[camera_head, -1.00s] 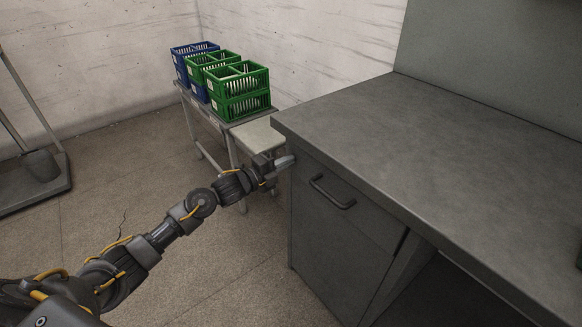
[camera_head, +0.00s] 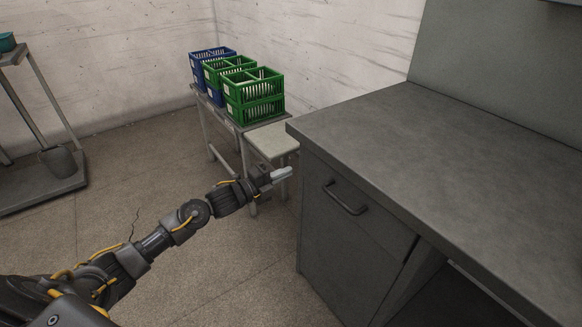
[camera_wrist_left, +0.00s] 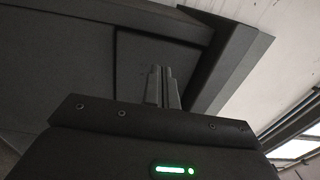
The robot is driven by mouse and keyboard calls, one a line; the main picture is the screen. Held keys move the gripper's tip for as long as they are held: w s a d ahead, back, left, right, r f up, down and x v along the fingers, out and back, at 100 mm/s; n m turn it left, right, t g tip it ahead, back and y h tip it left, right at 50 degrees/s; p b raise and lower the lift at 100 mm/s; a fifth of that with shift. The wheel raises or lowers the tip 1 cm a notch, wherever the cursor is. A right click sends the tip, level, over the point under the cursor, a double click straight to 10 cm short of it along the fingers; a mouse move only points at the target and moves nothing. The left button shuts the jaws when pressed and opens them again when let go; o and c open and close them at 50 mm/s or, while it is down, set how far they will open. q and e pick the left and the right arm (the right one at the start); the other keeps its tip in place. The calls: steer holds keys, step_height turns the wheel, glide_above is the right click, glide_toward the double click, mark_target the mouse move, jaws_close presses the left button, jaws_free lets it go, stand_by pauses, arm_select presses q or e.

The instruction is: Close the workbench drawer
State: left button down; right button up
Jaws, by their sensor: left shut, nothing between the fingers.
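The grey workbench (camera_head: 430,150) fills the right side of the head view. Its drawer (camera_head: 355,207), with a dark bar handle (camera_head: 345,198), sits under the top at the left end. The drawer front looks flush with the cabinet. My left gripper (camera_head: 284,173) is shut and empty, just left of the bench's front corner and apart from the drawer front. In the left wrist view the shut fingers (camera_wrist_left: 161,85) point toward dark bench panels. My right gripper is out of view.
Green crates (camera_head: 255,95) and blue crates (camera_head: 212,65) stand on a small table behind my left gripper. A pale stool (camera_head: 272,141) is beside it. A trolley (camera_head: 60,180) with a bucket stands at the far left. The floor between is clear.

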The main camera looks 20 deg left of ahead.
arm_select(q)
steer(key=v, duration=0.8)
steer(key=shift+f, duration=0.2)
steer(key=shift+a, duration=0.1)
